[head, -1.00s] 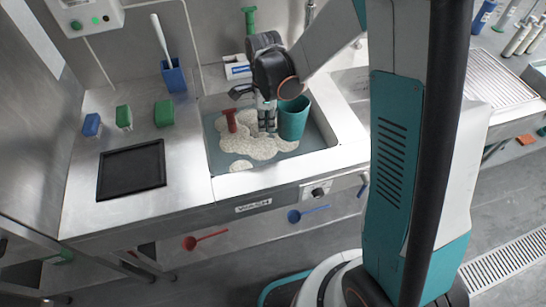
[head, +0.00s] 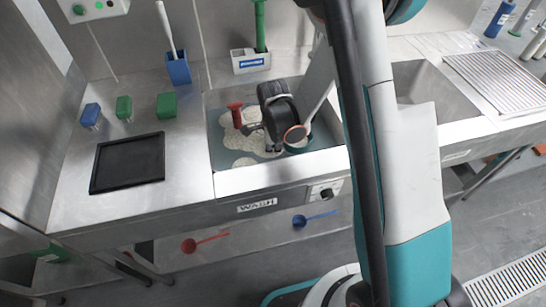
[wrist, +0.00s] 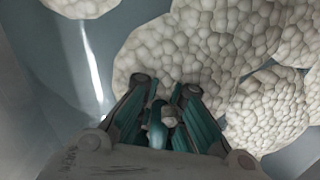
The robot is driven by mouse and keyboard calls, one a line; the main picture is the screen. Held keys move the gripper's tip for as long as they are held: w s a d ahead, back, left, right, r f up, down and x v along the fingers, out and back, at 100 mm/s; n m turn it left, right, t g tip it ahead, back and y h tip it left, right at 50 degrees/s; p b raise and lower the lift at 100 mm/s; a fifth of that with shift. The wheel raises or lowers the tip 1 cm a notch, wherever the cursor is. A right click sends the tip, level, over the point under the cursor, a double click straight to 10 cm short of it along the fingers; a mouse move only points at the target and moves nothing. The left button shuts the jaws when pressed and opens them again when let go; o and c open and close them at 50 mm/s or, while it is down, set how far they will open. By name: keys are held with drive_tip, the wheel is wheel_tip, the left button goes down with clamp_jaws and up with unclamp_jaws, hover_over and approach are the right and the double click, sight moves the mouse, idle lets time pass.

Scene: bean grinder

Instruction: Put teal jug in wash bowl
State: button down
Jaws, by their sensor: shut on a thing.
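The wash bowl (head: 218,138) is the sunken steel basin above the WASH label, with bluish water and white foam in it. My gripper (head: 272,148) is down inside the bowl, low over the foam. Foam lies just beyond the fingertips. Whether the jug touches the bowl's floor is hidden.
A red-handled tool (head: 235,115) stands in the foam left of my gripper. A black tray (head: 128,162) and sponges (head: 166,105) lie left. A second basin (head: 425,90) is right.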

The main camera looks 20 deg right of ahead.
drive_tip(key=shift+f, duration=0.65)
drive_tip(key=c, duration=1.7)
unclamp_jaws()
drive_tip(key=shift+f, duration=0.1)
